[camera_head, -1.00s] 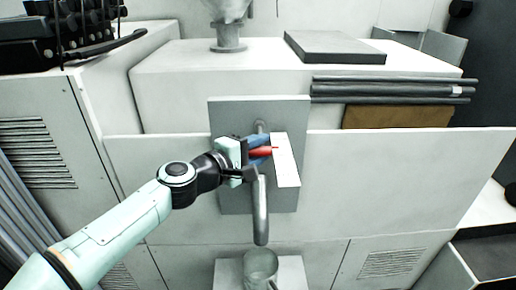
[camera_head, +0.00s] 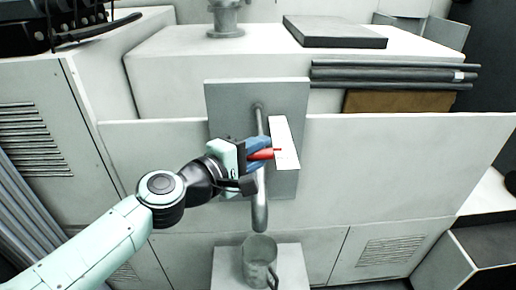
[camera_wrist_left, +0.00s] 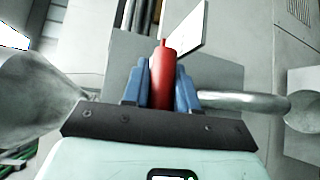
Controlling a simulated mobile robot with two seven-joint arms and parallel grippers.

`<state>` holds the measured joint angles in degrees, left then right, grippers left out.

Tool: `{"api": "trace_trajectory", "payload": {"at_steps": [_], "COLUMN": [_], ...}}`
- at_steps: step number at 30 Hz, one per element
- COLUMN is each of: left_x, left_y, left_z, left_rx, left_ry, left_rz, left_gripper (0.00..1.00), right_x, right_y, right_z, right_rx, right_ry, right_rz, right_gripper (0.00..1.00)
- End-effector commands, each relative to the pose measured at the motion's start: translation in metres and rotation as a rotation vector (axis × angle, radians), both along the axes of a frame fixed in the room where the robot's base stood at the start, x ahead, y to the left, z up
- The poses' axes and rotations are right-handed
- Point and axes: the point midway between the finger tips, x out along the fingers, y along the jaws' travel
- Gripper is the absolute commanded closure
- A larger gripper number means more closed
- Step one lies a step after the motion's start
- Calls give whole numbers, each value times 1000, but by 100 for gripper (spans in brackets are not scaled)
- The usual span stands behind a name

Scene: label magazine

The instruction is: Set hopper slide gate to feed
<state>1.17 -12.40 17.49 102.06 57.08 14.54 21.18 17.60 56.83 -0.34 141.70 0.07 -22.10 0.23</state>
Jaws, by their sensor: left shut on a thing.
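The slide gate's red handle (camera_head: 262,154) stands in front of a grey panel (camera_head: 225,100), with a thin red pointer reaching over a white scale plate (camera_head: 284,133). The pointer lies a little below the middle of the plate. My left gripper (camera_head: 259,149) is shut on the red handle, its blue fingers on either side. In the left wrist view the handle (camera_wrist_left: 163,78) sits between the blue fingers (camera_wrist_left: 161,88), with the white plate (camera_wrist_left: 185,38) beyond. The marks on the plate are too small to read. My right gripper is not in view.
Grey bars (camera_head: 390,75) and a brown block (camera_head: 398,101) lie right of the panel. The white front right of the panel is clear.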

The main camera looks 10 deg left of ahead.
Motion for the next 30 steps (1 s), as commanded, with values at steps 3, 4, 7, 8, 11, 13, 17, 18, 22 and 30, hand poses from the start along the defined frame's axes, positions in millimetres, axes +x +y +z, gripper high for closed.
{"api": "trace_trajectory", "payload": {"at_steps": [3,4,7,8,11,13,17,18,22,30], "left_x": [-1,-1,-1,-1,-1,-4,-17,-24,-50,-98], "left_y": [-3,-3,-2,-2,-2,0,8,12,26,53], "left_z": [-2,-2,-2,-2,-1,-1,2,3,7,14], "left_rx": [1,0,1,1,1,0,0,2,1,0], "left_ry": [6,5,4,4,3,2,-1,0,-1,1], "left_rz": [-11,-10,-9,-8,-6,-5,-3,-3,-3,-5], "left_gripper": [52,52,52,52,52,52,52,52,52,52], "right_x": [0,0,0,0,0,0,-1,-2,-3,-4], "right_y": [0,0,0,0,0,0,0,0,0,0], "right_z": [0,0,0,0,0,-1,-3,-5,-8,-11], "right_rx": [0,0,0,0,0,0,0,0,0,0], "right_ry": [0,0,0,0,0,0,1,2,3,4], "right_rz": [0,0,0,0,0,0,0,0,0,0], "right_gripper": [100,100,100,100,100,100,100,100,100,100]}}
